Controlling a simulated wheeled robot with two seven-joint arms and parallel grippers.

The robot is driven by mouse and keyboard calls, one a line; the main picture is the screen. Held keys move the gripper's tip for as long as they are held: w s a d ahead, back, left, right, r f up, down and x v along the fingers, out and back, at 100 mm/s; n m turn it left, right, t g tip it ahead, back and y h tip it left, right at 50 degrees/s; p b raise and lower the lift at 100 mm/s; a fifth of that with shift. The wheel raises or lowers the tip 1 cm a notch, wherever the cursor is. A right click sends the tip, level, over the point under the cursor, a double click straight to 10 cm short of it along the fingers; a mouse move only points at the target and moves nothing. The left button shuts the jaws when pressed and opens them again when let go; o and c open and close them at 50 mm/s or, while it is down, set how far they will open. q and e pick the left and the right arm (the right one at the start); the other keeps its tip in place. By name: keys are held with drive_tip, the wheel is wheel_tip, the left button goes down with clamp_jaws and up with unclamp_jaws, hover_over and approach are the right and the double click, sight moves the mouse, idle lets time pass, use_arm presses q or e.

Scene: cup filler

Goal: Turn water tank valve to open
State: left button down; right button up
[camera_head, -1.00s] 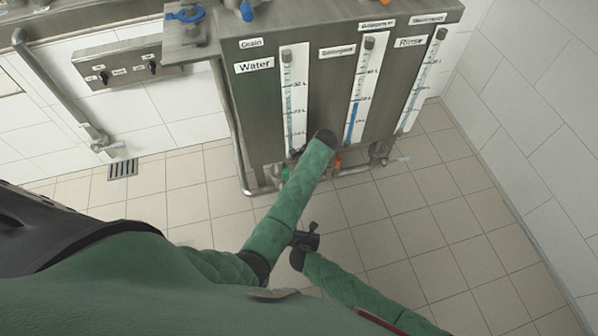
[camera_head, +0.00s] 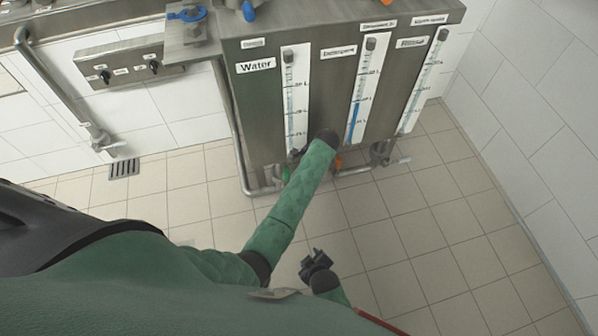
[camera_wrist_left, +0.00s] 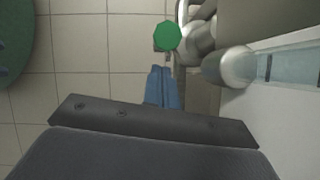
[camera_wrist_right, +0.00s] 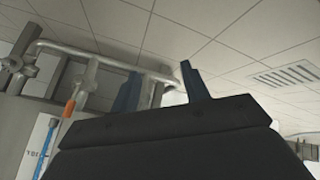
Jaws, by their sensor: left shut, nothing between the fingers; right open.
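The Water tank (camera_head: 265,110) stands at the top of the head view with a white level gauge (camera_head: 296,95). Its green valve handle (camera_head: 286,174) shows low at the tank front, and also at the top of the left wrist view (camera_wrist_left: 167,36). My left gripper (camera_wrist_left: 163,72) is shut and empty, its blue-grey fingertips just short of the green handle in that view; contact cannot be told. In the head view my left forearm mostly hides it. My right gripper (camera_head: 312,256) is open and empty, low over the floor, well away from the valve; its fingers also show in its wrist view (camera_wrist_right: 160,82).
An orange valve handle (camera_head: 338,163) and metal pipes (camera_head: 352,171) lie right of the green one. The Rinse gauge (camera_head: 422,85) is further right. A switch box (camera_head: 125,68) is on the left wall. The tiled floor (camera_head: 420,230) at right is clear.

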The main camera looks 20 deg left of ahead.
drive_tip(key=s+d+r+m+p, duration=0.2)
drive_tip(key=d+r+m, duration=0.1)
drive_tip(key=d+m, duration=0.2)
drive_tip(key=s+d+r+m+p, duration=0.2)
drive_tip(key=d+r+m, duration=0.1)
drive_tip(key=d+m, duration=0.3)
drive_tip(key=shift+s+d+r+m+t+h, duration=0.3)
drive_tip(key=shift+d+t, duration=0.1)
drive_tip(key=shift+d, duration=0.75)
